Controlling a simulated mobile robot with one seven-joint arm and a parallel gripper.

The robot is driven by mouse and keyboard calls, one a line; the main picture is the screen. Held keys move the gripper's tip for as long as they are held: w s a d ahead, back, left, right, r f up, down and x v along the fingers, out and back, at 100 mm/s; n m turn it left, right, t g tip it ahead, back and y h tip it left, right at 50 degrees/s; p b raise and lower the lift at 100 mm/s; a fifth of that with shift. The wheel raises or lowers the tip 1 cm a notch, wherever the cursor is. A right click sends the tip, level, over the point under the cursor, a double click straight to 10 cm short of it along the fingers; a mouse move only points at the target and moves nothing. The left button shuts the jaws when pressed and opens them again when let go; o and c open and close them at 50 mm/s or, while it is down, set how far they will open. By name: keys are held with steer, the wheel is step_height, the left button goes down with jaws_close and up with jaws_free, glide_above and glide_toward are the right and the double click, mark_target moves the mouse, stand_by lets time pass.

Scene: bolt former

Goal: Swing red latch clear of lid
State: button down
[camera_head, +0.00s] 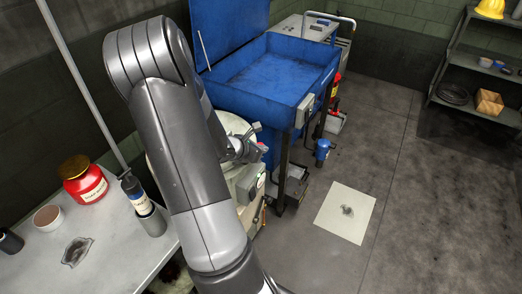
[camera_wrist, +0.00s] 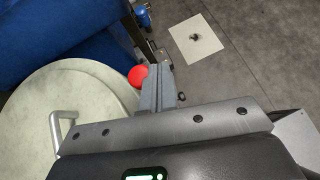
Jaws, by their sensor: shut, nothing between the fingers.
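The round cream lid (camera_wrist: 95,95) fills the left of the wrist view, with a grey bar handle (camera_wrist: 60,130) on it. The red latch shows as a red ball knob (camera_wrist: 137,76) by the lid's right edge; the rest of the latch is hidden. My gripper (camera_wrist: 159,70) is shut and empty, its fingertips just right of the knob; I cannot tell whether they touch it. In the head view my gripper (camera_head: 257,128) is over the machine, and part of the lid (camera_head: 232,122) shows behind my arm. A small red spot there may be the knob (camera_head: 262,146).
A blue open-topped basin (camera_head: 270,72) stands just behind the lid. A bench (camera_head: 120,225) with a red jar (camera_head: 84,182), bottle and cups is at the left.

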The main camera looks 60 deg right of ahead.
steer(key=shift+w+d+n+t, duration=0.1)
steer(key=shift+d+n+t, duration=0.05)
steer(key=shift+n+t, duration=0.25)
stand_by(0.7)
stand_by(0.7)
steer(key=s+a+r, duration=0.5)
steer(key=a, duration=0.1)
steer(key=shift+a+r, duration=0.2)
steer(key=shift+r, duration=0.2)
stand_by(0.6)
